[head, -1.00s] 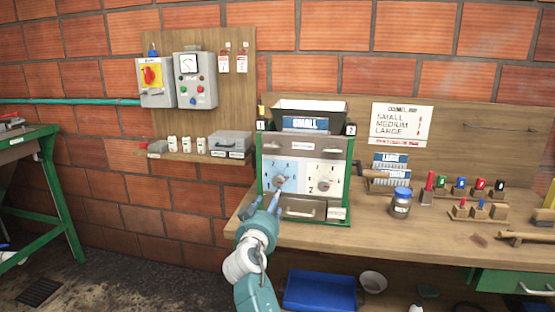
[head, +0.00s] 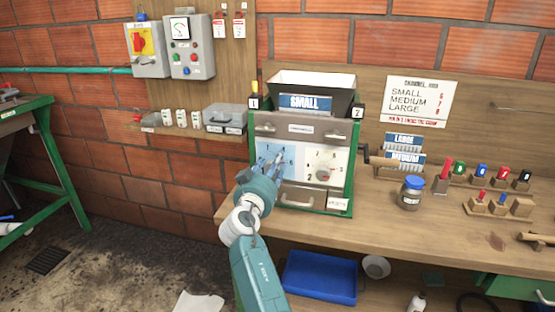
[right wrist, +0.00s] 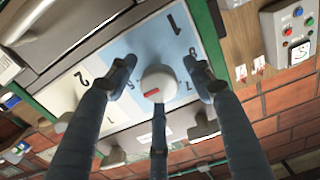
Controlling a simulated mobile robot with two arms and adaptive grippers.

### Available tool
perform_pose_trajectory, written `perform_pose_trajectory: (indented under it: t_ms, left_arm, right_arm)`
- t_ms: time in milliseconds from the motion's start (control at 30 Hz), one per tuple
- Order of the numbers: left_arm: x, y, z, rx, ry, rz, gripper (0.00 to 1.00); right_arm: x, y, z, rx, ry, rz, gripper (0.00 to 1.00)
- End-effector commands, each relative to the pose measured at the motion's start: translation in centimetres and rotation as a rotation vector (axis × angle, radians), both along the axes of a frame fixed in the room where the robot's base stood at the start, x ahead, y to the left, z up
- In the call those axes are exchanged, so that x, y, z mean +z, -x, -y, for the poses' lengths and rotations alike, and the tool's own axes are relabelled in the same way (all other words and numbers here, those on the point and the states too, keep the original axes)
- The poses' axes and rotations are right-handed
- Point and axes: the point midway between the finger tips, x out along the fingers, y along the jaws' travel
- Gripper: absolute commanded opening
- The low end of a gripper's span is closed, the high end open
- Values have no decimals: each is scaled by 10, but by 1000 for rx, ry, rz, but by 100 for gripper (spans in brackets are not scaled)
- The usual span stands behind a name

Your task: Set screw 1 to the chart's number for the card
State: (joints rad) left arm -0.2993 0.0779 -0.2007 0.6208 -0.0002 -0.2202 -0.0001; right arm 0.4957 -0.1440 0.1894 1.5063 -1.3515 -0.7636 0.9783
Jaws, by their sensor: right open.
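The green-framed machine (head: 300,133) stands at the bench's left end. Its blue dial panel, on the left beside marker 1, bears screw 1, a pale round knob (right wrist: 158,84) with a red mark. My right gripper (head: 272,160) is in front of it. In the right wrist view its open fingers stand around the knob; contact cannot be told. In the head view the gripper hides the knob. The card (head: 305,103) on the hopper reads SMALL. The wall chart (head: 419,101) lists SMALL, MEDIUM and LARGE with small red numbers, seemingly 6, 7, 8. My left gripper is not in view.
A white dial panel (head: 322,160) with a second knob is to the right. A drawer handle (head: 297,198) is below. LARGE and MEDIUM cards (head: 404,158), a blue-lidded jar (head: 412,192) and colored-handled tools stand on the bench. A blue bin (head: 320,277) is under it.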

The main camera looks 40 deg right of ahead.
Motion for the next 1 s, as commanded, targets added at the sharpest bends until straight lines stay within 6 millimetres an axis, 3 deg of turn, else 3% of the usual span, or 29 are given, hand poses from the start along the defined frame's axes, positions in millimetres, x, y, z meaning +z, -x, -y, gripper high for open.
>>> perform_pose_trajectory:
  t_ms: [333,567,1000]
  left_arm:
    - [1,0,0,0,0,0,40]
    - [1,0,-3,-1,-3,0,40]
    - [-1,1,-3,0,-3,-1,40]
  right_arm:
    - [0,0,-1,0,0,0,52]
    - [1,0,-1,0,1,1,6]
    - [5,-1,-1,1,33,-25,5]
